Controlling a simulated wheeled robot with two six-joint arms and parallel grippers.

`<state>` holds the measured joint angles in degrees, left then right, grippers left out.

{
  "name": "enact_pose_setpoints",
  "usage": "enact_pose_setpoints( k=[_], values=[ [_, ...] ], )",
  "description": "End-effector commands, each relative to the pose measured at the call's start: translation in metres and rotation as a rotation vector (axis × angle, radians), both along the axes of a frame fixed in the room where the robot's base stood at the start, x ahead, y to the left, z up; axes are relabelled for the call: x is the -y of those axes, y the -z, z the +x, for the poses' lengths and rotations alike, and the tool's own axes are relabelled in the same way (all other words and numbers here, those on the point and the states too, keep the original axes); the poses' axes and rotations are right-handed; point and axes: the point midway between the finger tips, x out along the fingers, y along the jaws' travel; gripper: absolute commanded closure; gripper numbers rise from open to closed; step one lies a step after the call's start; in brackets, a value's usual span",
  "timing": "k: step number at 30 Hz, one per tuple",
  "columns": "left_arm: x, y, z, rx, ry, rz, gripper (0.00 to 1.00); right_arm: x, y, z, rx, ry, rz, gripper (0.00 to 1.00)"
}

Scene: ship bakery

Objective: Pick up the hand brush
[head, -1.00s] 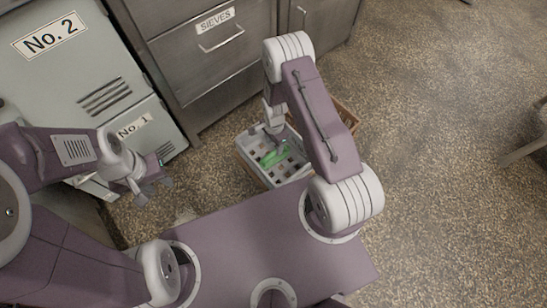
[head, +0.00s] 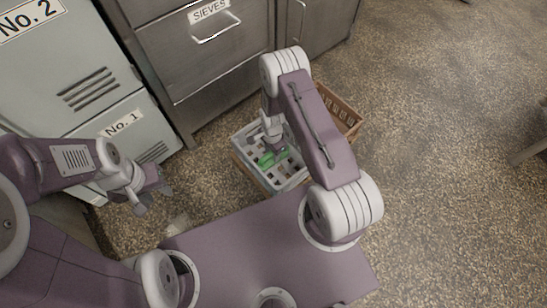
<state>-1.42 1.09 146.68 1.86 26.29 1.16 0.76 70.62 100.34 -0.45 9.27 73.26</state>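A green object (head: 267,160), which looks like the hand brush, lies in a white crate (head: 291,184) with square holes on the floor. My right gripper (head: 274,148) reaches down into the crate right at the green object. Its fingers are small and partly hidden by my own arm, so I cannot tell if they are shut on it. My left gripper (head: 153,196) hangs over the floor at the left, with its fingers apart and nothing between them.
A brown crate (head: 344,112) stands behind the white crate, partly behind my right arm. Steel drawers marked SIEVES (head: 213,50) and a grey-green cabinet marked No. 1 (head: 122,123) stand behind. Speckled floor (head: 440,160) at the right is clear.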

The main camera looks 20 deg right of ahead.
Motion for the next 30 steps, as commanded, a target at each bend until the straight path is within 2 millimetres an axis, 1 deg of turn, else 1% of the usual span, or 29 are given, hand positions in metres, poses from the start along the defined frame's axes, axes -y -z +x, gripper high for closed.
enact_pose_setpoints(
  k=[1,3,10,12,14,18,22,24,26,30],
  values=[
    [0.0,0.0,0.0,0.0,0.0,0.0,0.64,0.0,0.0,0.0,0.0,0.0,0.0,0.82],
    [0.0,0.0,0.0,0.0,0.0,0.0,0.64,0.0,0.0,0.0,0.0,0.0,0.0,1.0],
    [0.0,0.0,0.0,0.0,0.0,0.0,0.64,0.0,0.0,0.0,0.0,0.0,0.0,1.0],
    [0.0,-0.003,0.0,0.0,0.0,0.0,0.64,0.0,-0.004,0.0,0.0,0.0,0.0,1.0],
    [0.0,-0.01,0.0,0.0,0.0,0.0,0.64,0.0,-0.013,0.0,0.001,0.0,0.0,1.0],
    [0.0,-0.037,0.0,0.0,0.0,0.0,0.64,0.0,-0.051,0.001,0.002,0.0,0.001,1.0],
    [0.0,-0.055,0.0,0.0,0.0,0.0,0.64,0.0,-0.081,0.001,0.002,0.0,0.0,1.0],
    [0.0,-0.061,0.0,0.0,0.0,0.0,0.64,0.0,-0.091,0.0,0.001,0.0,0.0,1.0],
    [0.0,-0.064,0.0,0.0,0.0,0.0,0.64,0.0,-0.097,0.0,0.0,0.0,0.0,1.0],
    [0.0,-0.066,0.0,0.0,0.0,0.0,0.64,0.0,-0.102,0.0,0.0,0.0,0.0,1.0]
  ],
)
